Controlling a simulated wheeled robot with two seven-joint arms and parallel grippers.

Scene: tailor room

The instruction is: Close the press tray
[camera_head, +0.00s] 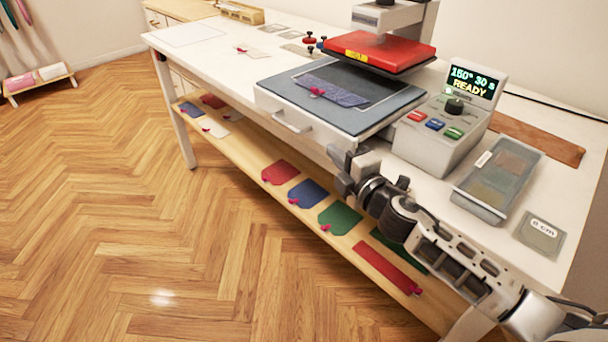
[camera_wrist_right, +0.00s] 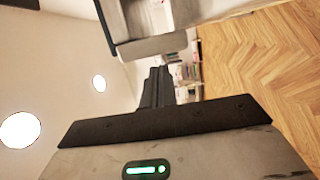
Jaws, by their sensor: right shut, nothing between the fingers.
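The press tray (camera_head: 262,98) is slid out toward the front edge of the white table, with a light front panel and a bar handle (camera_head: 292,122). A blue fabric piece (camera_head: 340,93) with a pink-red bit on it lies on the tray's dark pad. The red press head (camera_head: 388,50) is raised behind the tray, above its back part. My right gripper (camera_head: 338,158) is shut and empty, near the right end of the tray's front. Its closed fingers show in the right wrist view (camera_wrist_right: 157,88). I cannot tell whether it touches the tray. My left gripper is not in view.
The control box (camera_head: 440,135) reads "150° 30 s READY" and stands right of the tray. A clear-lidded box (camera_head: 497,180) and a "8 cm" card (camera_head: 540,233) lie farther right. A lower shelf (camera_head: 250,160) holds several coloured fabric pieces. The floor in front is clear.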

